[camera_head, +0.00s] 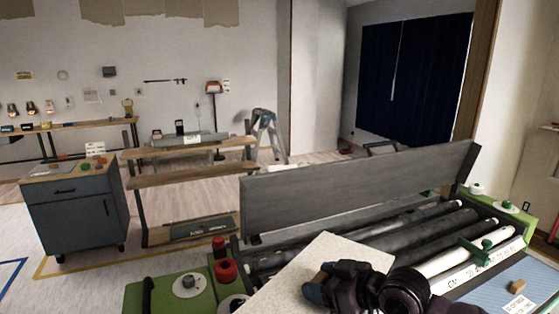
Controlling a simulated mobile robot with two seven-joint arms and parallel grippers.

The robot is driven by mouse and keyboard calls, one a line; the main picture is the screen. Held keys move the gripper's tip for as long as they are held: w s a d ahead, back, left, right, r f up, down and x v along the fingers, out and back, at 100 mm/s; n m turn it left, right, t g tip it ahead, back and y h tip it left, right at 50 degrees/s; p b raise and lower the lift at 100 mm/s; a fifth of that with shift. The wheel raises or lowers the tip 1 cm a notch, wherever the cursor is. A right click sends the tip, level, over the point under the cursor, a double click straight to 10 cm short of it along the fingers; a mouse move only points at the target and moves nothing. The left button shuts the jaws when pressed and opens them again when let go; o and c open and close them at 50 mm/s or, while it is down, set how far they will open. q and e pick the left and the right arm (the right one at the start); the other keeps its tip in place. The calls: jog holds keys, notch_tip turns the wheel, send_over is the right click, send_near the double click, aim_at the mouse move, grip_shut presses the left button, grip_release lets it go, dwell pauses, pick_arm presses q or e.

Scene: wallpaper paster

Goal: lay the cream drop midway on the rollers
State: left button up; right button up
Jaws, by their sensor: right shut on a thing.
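The cream drop (318,262) is a flat, pale speckled sheet at the bottom middle of the head view. My right gripper (322,288) is shut on its near right part, and the drop's lower end runs out of the picture. The rollers (425,229) are long dark cylinders lying side by side in the green-ended paster, with a white roller (450,256) in front. The drop overlaps the left part of the rollers in the picture; I cannot tell whether it touches them. My left gripper is not in view.
A grey upright board (355,190) stands along the paster's back. A red knob (225,271) and green end housing (152,294) lie left of the drop. A blue panel (500,284) with a small wooden block (517,286) lies at right. A grey cabinet (76,214) stands far left.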

jog(key=d+m+t+h, duration=0.2)
jog(key=shift+w+m, duration=0.3)
jog(key=shift+w, duration=0.1)
jog(key=d+m+h, duration=0.1)
jog(key=d+m+t+h, duration=0.1)
jog(key=d+h, duration=0.1)
jog(key=d+m+t+h, duration=0.1)
jog(key=m, duration=0.1)
jog(key=shift+s+d+r+h, duration=0.1)
jog(key=shift+d+r+h, duration=0.1)
jog(key=shift+r+h, duration=0.15)
jog(key=s+d+f+m+t+h, duration=0.1)
jog(key=s+d+f+m+h, duration=0.2)
jog(key=s+d+f+h, duration=0.1)
jog(key=shift+s+d+f+m, duration=0.3)
jog(key=shift+s+d+f, duration=0.15)
jog(key=shift+s+d, duration=0.65)
jog(key=w+d+f+n+g+y, duration=0.1)
jog(key=w+d+n+y, duration=0.2)
jog(key=d, duration=0.8)
jog(key=shift+w+n+y, duration=0.15)
jog(key=shift+n+y, duration=0.55)
jog(key=shift+y, duration=0.35)
